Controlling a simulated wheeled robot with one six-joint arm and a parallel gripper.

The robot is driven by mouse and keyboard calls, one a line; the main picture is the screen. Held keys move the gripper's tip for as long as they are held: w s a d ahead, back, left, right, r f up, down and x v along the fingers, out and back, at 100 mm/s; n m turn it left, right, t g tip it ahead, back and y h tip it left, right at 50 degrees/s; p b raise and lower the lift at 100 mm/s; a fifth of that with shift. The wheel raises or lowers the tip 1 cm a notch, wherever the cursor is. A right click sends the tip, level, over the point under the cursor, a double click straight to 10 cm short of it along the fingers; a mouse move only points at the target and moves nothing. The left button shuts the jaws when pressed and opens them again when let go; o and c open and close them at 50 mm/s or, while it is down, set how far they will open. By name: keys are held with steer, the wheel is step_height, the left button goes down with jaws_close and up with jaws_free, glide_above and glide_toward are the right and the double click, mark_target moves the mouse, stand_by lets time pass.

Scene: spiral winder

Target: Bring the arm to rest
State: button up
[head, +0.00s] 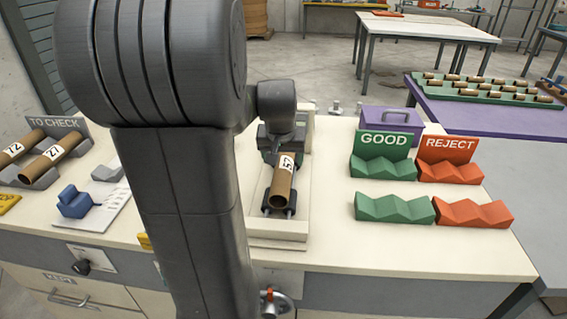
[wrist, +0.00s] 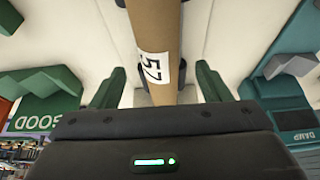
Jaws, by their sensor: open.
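My gripper (wrist: 158,78) is open in the wrist view, with one green finger on each side of a brown cardboard tube (wrist: 150,25). Pale gaps show between the tube and both fingers. The tube bears a white number label. In the head view the same tube (head: 279,188) lies on dark supports of a pale stand (head: 278,230) at the middle of the bench. My wrist is just behind and above its far end; the fingers are hidden there. My arm covers the bench left of the stand.
Green GOOD cradles (head: 383,168) and red REJECT cradles (head: 450,172) stand right of the tube, empty. A purple box (head: 392,118) is behind them. At left, tubes (head: 55,152) lie on the TO CHECK rack, near a blue block (head: 74,201). A teal DAMP device (wrist: 300,125) is beside my gripper.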

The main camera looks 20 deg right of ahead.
mark_target(284, 164)
steer(key=v, duration=0.9)
steer(key=shift+r+p, duration=0.25)
steer(key=shift+p, duration=0.1)
steer(key=b+x, duration=0.1)
steer(key=x, duration=1.3)
steer(key=shift+s, duration=0.2)
step_height(284, 164, up, 4)
steer(key=shift+f+p, duration=0.1)
steer(key=shift+p, duration=1.15)
